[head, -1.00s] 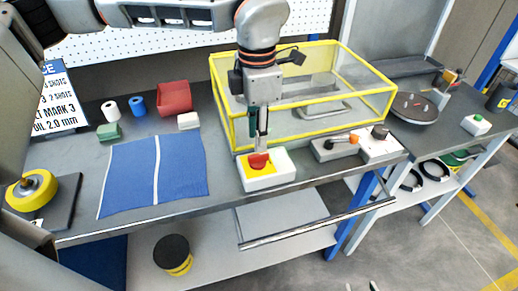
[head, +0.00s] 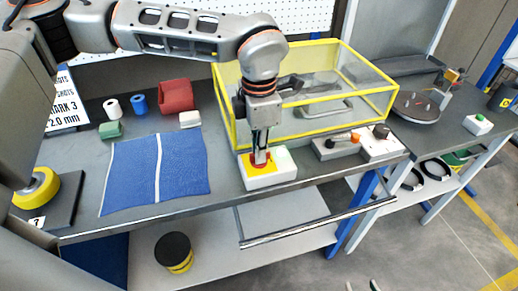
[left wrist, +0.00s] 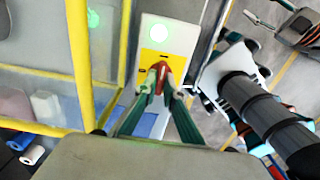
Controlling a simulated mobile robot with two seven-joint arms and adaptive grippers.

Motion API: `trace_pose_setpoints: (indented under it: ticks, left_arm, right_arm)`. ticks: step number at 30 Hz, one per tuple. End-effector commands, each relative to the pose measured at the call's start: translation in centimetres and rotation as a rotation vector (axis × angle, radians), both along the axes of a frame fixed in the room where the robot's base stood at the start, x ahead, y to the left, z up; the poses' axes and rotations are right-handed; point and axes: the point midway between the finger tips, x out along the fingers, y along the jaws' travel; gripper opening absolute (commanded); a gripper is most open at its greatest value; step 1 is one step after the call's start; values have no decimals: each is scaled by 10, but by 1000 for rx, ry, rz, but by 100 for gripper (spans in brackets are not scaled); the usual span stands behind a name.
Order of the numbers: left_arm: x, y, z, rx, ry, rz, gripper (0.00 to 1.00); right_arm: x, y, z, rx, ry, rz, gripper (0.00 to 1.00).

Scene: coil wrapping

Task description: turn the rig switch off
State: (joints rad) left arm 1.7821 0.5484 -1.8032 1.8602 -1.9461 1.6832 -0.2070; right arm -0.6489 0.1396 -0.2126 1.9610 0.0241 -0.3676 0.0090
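The rig switch (head: 284,174) is a white box with a yellow plate, a red knob and a pale green, lit-looking lamp. It sits at the bench's front edge in the head view. In the left wrist view the red knob (left wrist: 160,73) lies between the fingertips, and the green lamp (left wrist: 159,34) is beyond it. My left gripper (head: 261,156) points down onto the knob, and its fingers look closed on it. It also shows in the left wrist view (left wrist: 160,90). The fingers partly hide the knob. I do not see my right gripper.
A yellow-framed clear enclosure (head: 310,132) stands right behind the switch. A grey box with an orange-tipped lever (head: 337,145) is to its right. A blue mat (head: 130,175) lies to the left. A steel rail (head: 320,221) runs along the front below.

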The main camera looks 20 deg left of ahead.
Motion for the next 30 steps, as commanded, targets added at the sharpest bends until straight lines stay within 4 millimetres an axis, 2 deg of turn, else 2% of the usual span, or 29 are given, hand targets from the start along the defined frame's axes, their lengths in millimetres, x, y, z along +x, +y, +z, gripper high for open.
trace_pose_setpoints:
  ticks: [8, 14, 30]
  left_arm:
    - [0, 0, 0, -2, -1, 35, 0]
    - [0, 0, -1, -2, -1, 139, 0]
    - [1, 0, 0, -2, -2, 632, 0]
  right_arm:
    - [0, 0, -3, 0, 1, -1, 40]
    - [-2, 0, -12, 1, 4, -1, 40]
    - [-7, 0, -38, 1, 20, -1, 40]
